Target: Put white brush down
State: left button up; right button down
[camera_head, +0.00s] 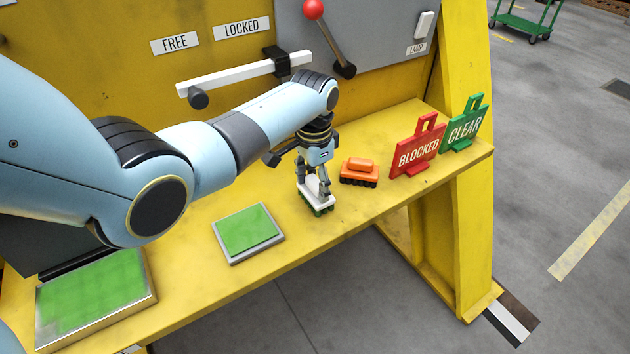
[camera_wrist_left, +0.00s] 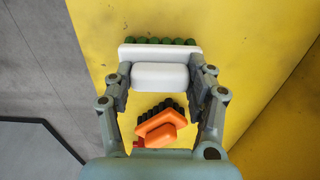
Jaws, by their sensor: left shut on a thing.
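The white brush (camera_head: 312,194) has a white body and green bristles. It is upright, bristles down, at the yellow shelf (camera_head: 375,135), right of the small green pad. I cannot tell whether the bristles touch the shelf. My left gripper (camera_head: 314,184) comes from above and is shut on the brush's handle. In the left wrist view the white brush (camera_wrist_left: 160,75) sits between the two fingers of my left gripper (camera_wrist_left: 160,82). My right gripper is not in view.
An orange brush (camera_head: 359,172) with dark bristles stands close right of the white one. Red BLOCKED (camera_head: 418,152) and green CLEAR (camera_head: 465,126) signs stand farther right. A small tray with a green pad (camera_head: 249,230) and a larger green tray (camera_head: 97,295) lie left. The shelf's front edge is near.

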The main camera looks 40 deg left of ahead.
aim_at(314, 182)
pick_arm(q)
jog(key=shift+f, duration=0.15)
jog(key=o, duration=1.6)
jog(key=shift+c, duration=0.2)
jog(key=shift+r, duration=0.2)
jog(key=shift+r, duration=0.35)
notch_tip(314, 182, up, 11)
jog(key=shift+r+p, duration=0.15)
jog(key=shift+p, duration=0.15)
